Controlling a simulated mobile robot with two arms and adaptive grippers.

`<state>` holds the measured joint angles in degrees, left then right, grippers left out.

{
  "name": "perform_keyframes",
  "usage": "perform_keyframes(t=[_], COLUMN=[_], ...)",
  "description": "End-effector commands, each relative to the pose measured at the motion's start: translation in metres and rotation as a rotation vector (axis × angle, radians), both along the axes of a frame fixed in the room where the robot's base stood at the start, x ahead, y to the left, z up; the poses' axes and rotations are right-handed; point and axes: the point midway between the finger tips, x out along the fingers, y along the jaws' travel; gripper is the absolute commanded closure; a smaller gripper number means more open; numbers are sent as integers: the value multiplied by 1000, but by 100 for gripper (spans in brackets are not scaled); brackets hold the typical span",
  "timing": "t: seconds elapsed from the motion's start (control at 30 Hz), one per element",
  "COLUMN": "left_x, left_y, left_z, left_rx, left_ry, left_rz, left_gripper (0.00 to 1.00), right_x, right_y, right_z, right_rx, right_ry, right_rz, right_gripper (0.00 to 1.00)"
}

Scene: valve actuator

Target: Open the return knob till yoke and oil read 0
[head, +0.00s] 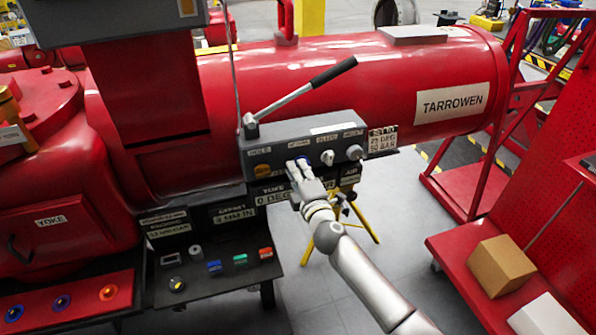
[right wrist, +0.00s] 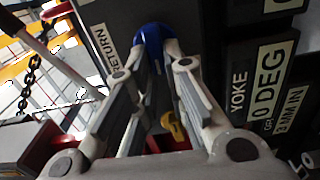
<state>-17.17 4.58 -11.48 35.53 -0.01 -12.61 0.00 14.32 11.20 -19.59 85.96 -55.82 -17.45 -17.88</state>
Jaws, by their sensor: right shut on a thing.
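The blue return knob (right wrist: 154,33) is between the fingertips of my right gripper (right wrist: 156,52), beside a RETURN label (right wrist: 104,44). In the head view my right gripper (head: 298,167) is at the front of the grey valve block (head: 285,137) and mostly covers the knob. The yoke readout (right wrist: 268,84) shows 0 DEG; it also shows in the head view (head: 272,198). I cannot make out an oil reading; that part of the panel is covered by my gripper or too small. My left gripper is not in view.
A long lever (head: 306,90) rises from the block's left end. A white knob (head: 328,157) and a grey knob (head: 354,152) sit right of my gripper. A red cart with a cardboard box (head: 501,264) stands at the right. Floor between is mostly clear.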

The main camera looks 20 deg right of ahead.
Motion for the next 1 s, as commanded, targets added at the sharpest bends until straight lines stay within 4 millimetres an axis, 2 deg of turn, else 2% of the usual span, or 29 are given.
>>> perform_keyframes(t=[0.03,0.07,0.2,0.53,0.67,0.77,1.0], left_x=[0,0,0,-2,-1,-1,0], left_y=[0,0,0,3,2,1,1], left_z=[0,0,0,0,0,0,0], left_rx=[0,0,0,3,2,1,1], left_ry=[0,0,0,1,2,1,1], left_rz=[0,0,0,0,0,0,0], left_gripper=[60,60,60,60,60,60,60], right_x=[-1,-1,-1,-1,-8,-19,-61], right_y=[0,0,0,0,0,-1,-2], right_z=[-2,-2,-2,-1,-1,-2,-3], right_rx=[1,1,1,2,1,2,2], right_ry=[3,3,3,1,2,3,4], right_rz=[1,1,0,0,0,0,0], right_gripper=[100,85,67,66,66,66,66])
